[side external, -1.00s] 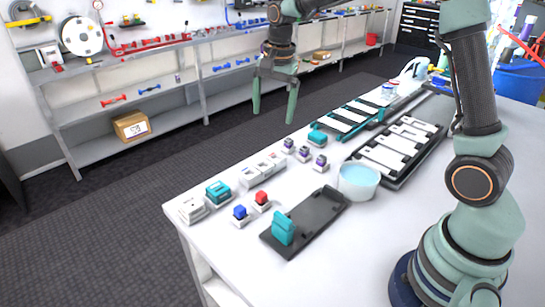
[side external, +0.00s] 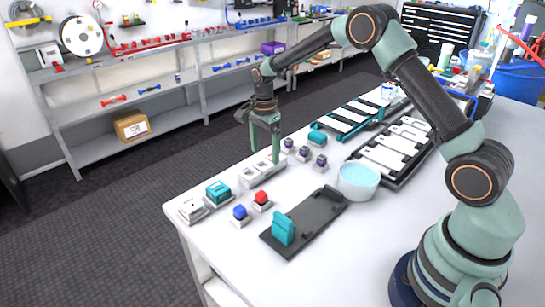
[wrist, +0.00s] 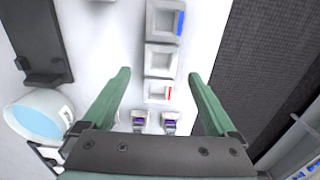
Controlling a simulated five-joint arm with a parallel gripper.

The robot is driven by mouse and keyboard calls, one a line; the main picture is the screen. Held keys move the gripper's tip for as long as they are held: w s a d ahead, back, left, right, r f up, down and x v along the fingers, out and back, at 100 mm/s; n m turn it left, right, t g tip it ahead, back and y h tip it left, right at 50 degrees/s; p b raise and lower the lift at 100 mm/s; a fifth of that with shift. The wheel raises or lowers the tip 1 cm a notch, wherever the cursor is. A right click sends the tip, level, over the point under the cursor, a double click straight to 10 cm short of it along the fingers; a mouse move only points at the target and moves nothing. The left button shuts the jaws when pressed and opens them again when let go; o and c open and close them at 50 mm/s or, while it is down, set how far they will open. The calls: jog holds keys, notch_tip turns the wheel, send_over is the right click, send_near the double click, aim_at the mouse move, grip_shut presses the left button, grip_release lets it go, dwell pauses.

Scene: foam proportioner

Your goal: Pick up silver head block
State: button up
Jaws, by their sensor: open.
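A silver-white block (side external: 192,209) sits in a low holder at the table's near left corner in the side external view; it looks like the silver head block. A teal block (side external: 217,192) stands just right of it. My gripper (side external: 263,156) is open and empty, pointing down over a row of pale square sockets (side external: 249,178), to the right of both blocks. In the wrist view, my open fingers (wrist: 159,75) straddle the row, near the socket with a red mark (wrist: 158,90). The silver-white block is not clearly seen in the wrist view.
A blue-topped block (side external: 240,213) and a red-topped block (side external: 262,199) stand in front. A black tray (side external: 316,215) holds an upright teal piece (side external: 283,229). A bowl of pale blue liquid (side external: 358,179) and purple-marked small blocks (side external: 304,154) are to the right.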

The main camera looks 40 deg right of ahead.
aim_at(263, 168)
jog(key=f, duration=0.4)
jog(key=shift+a, duration=0.4)
jog(key=shift+f, duration=0.7)
jog(key=shift+w+r, duration=0.1)
grip_shut()
